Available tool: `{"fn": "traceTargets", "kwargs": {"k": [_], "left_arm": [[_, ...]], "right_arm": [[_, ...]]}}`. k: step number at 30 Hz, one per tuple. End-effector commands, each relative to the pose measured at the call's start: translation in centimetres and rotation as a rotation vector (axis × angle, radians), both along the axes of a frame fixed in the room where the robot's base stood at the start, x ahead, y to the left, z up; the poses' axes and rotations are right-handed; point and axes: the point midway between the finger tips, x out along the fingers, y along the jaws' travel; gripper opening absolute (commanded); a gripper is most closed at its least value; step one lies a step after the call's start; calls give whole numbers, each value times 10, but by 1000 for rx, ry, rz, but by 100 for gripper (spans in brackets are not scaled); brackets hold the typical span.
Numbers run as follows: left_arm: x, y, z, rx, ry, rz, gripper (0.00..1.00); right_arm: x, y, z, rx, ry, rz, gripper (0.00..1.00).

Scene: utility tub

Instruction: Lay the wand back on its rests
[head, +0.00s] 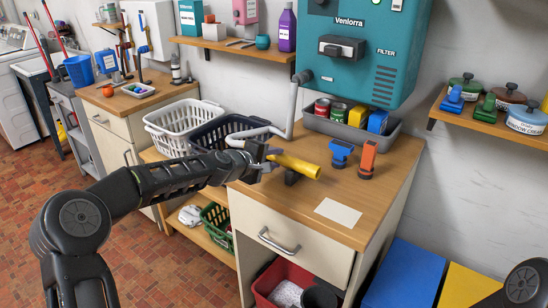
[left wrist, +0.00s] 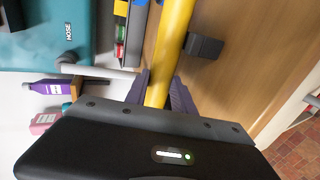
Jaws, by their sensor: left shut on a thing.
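The wand is a yellow tube (head: 299,165) above the wooden counter, below the teal machine (head: 362,45). My left gripper (head: 265,158) is shut on its left end. In the left wrist view the wand (left wrist: 172,45) runs between the two jaws (left wrist: 160,92). A black rest (head: 292,177) stands under the wand's middle. In the left wrist view this rest (left wrist: 205,46) shows beside and partly under the tube. I cannot tell whether the wand touches it. A second rest is not clearly seen. My right gripper is out of view.
A grey hose (head: 293,105) runs from the machine toward my left gripper. Blue (head: 341,152) and orange (head: 368,158) nozzles stand right of the wand. A grey bin (head: 350,131) is behind. A pale sheet (head: 338,212) lies on the clear front counter.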

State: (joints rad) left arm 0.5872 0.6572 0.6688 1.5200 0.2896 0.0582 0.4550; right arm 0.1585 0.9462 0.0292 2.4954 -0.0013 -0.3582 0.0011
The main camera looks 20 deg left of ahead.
Motion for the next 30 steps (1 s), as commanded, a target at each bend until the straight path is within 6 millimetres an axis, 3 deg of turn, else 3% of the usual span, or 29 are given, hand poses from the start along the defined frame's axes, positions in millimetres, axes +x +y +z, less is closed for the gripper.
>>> {"fn": "traceTargets", "kwargs": {"k": [7, 8, 16, 25, 30], "left_arm": [[0, 0, 1, 0, -1, 0, 0], [0, 0, 1, 0, -1, 0, 32], [0, 0, 1, 0, -1, 0, 54], [-1, 1, 0, 0, 1, 0, 55], [-12, 7, 4, -1, -1, 2, 55]], "right_arm": [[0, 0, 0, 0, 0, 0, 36], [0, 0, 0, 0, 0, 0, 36], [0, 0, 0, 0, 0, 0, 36], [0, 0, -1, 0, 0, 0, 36], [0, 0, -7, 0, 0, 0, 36]]}}
